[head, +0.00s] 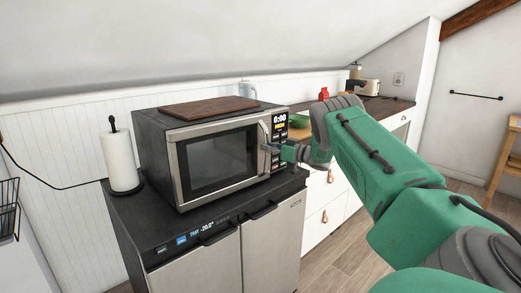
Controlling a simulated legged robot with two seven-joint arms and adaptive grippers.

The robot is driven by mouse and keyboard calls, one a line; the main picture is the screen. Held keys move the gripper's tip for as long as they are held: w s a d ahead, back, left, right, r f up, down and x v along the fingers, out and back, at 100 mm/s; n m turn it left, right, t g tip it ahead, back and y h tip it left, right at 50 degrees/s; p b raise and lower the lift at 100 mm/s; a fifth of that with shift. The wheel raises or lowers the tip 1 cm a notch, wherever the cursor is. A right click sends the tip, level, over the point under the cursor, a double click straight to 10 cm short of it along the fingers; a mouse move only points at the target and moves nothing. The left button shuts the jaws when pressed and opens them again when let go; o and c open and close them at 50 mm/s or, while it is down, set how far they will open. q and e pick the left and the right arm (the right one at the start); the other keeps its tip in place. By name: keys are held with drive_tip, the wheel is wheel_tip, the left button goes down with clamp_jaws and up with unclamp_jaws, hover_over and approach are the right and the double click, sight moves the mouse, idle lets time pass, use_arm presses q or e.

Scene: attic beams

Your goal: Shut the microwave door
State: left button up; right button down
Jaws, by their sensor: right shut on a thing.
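The microwave (150,133) stands on a dark counter above a steel-fronted appliance. Its door (217,160), with a dark window in a steel frame, looks flush or nearly flush with the front; I cannot tell whether a small gap is left. The upright door handle (264,134) is at the door's right edge, beside the control panel (279,128) with its lit display. My right gripper (273,149) reaches in from the right and is shut on the handle, low on it. Its fingertips are small and partly hidden. My left gripper is out of view.
A brown board (209,107) lies on top of the microwave. A paper towel roll (122,162) stands left of it.

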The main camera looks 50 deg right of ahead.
drive_tip(key=shift+d+f, duration=0.15)
drive_tip(key=shift+d, duration=0.25)
drive_tip(key=shift+a, duration=0.15)
drive_tip(key=c, duration=1.5)
unclamp_jaws()
drive_tip(key=shift+s, duration=0.1)
drive_tip(key=shift+d, duration=0.25)
drive_tip(key=s, duration=0.4)
drive_tip(key=s+d, duration=0.1)
drive_tip(key=s, duration=0.7)
drive_tip(key=shift+d+f, duration=0.15)
drive_tip(key=shift+d, duration=0.15)
drive_tip(key=shift+a, duration=0.2)
